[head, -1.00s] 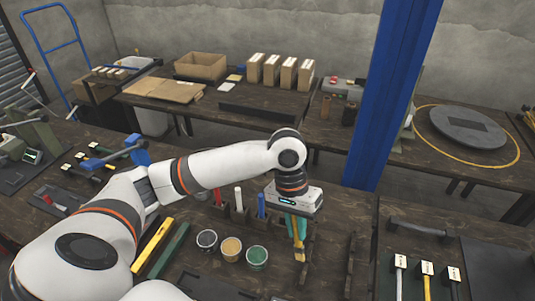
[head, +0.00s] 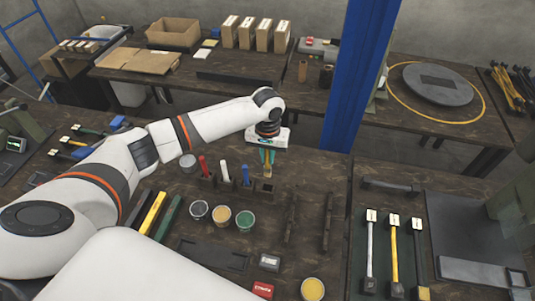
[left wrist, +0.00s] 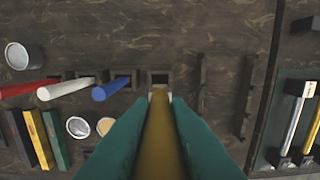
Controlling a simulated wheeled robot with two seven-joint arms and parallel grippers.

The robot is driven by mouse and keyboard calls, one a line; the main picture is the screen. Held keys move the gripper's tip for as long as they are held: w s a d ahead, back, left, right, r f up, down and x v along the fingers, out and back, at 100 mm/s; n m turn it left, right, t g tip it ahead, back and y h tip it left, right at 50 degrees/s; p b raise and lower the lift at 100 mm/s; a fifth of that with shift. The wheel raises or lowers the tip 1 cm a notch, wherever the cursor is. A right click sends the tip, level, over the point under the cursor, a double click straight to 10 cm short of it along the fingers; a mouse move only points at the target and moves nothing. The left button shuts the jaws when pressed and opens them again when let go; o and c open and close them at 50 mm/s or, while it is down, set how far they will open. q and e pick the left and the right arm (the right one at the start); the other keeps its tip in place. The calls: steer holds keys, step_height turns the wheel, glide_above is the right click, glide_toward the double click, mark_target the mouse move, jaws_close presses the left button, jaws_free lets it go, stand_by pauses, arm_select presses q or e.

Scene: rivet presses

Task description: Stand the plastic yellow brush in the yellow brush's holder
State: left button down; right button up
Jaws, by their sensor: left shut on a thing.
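My left gripper (head: 267,156), with teal fingers, is shut on the yellow brush (head: 267,169) and holds it roughly upright. In the left wrist view the brush (left wrist: 160,135) runs between the two fingers toward an empty square socket (left wrist: 160,77). The empty holder (head: 264,187) stands at the right end of a row of holders and shows no marking of its colour. The brush's lower end is just above or at this holder; I cannot tell whether it is touching. The red (head: 203,166), white (head: 225,172) and blue (head: 246,175) brushes stand in the other holders. My right gripper is out of view.
Three open pots (head: 221,215) stand in front of the holders. Dark rails (head: 327,222) lie to the right. Black, yellow and green bars (head: 153,213) lie at left. A blue post (head: 357,80) rises behind the bench.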

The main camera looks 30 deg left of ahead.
mark_target(268, 168)
arm_select(q)
steer(key=shift+r+p, duration=0.2)
steer(key=shift+p, duration=0.55)
steer(key=shift+f+b, duration=0.4)
steer(key=shift+f, duration=0.2)
steer(key=shift+f+b, duration=0.75)
steer(key=shift+f, duration=1.3)
steer(key=shift+f+b, duration=0.45)
steer(key=shift+f, duration=1.3)
steer(key=shift+f+b, duration=0.6)
steer(key=shift+f, duration=1.15)
steer(key=c, duration=1.3)
jaws_free()
